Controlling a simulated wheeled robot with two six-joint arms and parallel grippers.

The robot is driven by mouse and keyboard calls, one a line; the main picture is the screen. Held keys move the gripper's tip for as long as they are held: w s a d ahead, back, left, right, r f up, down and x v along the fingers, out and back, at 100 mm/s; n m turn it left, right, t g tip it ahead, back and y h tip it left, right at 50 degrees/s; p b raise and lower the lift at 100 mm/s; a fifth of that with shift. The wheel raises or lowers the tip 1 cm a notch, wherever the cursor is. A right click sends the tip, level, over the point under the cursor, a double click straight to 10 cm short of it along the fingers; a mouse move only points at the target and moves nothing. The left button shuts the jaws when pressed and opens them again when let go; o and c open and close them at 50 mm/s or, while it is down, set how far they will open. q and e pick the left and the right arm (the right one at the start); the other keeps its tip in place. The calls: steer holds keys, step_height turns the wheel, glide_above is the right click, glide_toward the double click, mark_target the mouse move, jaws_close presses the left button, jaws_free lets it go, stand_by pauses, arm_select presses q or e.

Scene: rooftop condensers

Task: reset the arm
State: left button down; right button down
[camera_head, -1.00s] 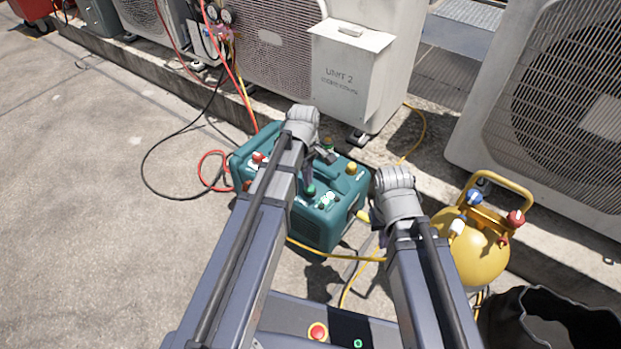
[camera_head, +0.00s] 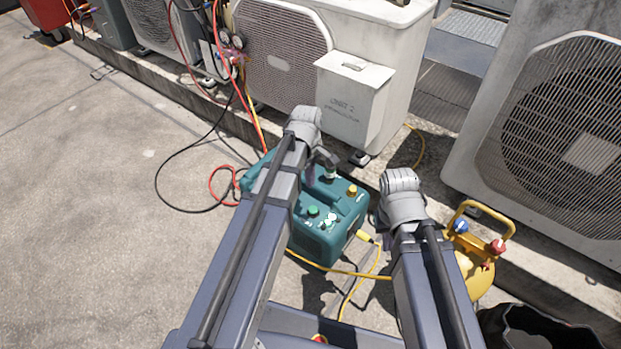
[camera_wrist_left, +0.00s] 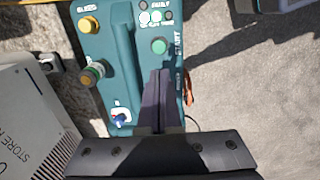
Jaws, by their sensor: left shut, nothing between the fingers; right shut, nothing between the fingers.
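My left gripper (camera_head: 314,178) hangs below the end of my left arm, over a teal machine (camera_head: 328,238). In the left wrist view its two dark fingers (camera_wrist_left: 162,100) are together with nothing between them, in front of the teal machine's panel (camera_wrist_left: 112,55). I cannot tell whether they touch it. My right arm is bent at a grey joint to the right of the teal machine. Only a dark sliver of my right gripper (camera_head: 383,213) shows beside that joint; its fingertips are mostly hidden, and I see nothing held there.
A yellow tank (camera_head: 487,275) with a handle stands close to the right arm, partly hidden by it. Condenser units (camera_head: 285,55) line the back and right. A black open container (camera_head: 540,328) is at the lower right. Hoses and yellow cable cross the floor. Concrete at left is mostly clear.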

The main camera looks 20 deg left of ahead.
stand_by(0.7)
arm_select(q)
steer(key=s+d+r+m+y+p, duration=0.2)
steer(key=s+d+m, duration=1.1)
steer(key=m, duration=0.4)
step_height(320, 180, up, 38)
steer(key=s+p, duration=0.1)
steer(key=p, duration=3.7)
steer(key=shift+s+a+m, duration=0.3)
steer(key=shift+m, duration=0.1)
